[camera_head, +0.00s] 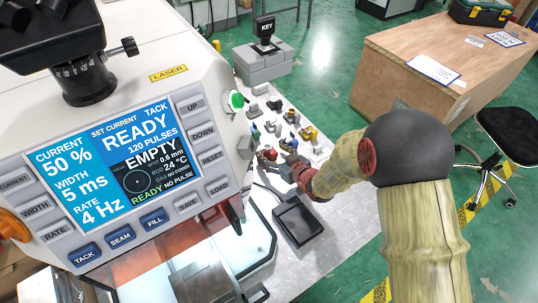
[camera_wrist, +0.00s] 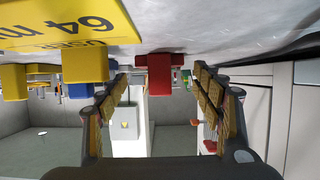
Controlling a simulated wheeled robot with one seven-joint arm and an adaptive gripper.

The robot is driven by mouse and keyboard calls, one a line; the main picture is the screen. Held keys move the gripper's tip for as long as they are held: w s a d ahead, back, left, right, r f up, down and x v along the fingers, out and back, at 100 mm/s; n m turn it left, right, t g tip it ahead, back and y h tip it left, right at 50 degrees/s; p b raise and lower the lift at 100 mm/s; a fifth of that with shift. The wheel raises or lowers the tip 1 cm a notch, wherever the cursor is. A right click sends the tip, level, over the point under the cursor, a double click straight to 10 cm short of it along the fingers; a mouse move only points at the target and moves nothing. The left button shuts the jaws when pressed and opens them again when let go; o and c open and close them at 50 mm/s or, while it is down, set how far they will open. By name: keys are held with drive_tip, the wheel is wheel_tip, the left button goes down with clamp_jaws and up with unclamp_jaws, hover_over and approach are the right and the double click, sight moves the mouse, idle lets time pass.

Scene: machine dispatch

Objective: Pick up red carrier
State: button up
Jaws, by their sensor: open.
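In the wrist view, which looks upside down, the red carrier (camera_wrist: 159,73) is a small red block near the middle, at the surface along the top of the picture. My gripper (camera_wrist: 161,84) is open, with one finger on each side of the red carrier in the picture. A gap shows on both sides of it, and no finger visibly touches it. I cannot tell whether it is between the tips or just beyond them. In the head view my gripper (camera_head: 274,161) is low among the small parts on the bench, and the red carrier cannot be made out clearly there.
Yellow blocks (camera_wrist: 85,66) and a blue block (camera_wrist: 80,90) stand left of the fingers in the wrist view, near a yellow label. In the head view, the laser machine (camera_head: 180,60) is close on the left. A black pedal-like box (camera_head: 299,221) lies in front.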

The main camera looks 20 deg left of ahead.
drive_tip(key=shift+r, duration=0.1)
drive_tip(key=c, duration=1.7)
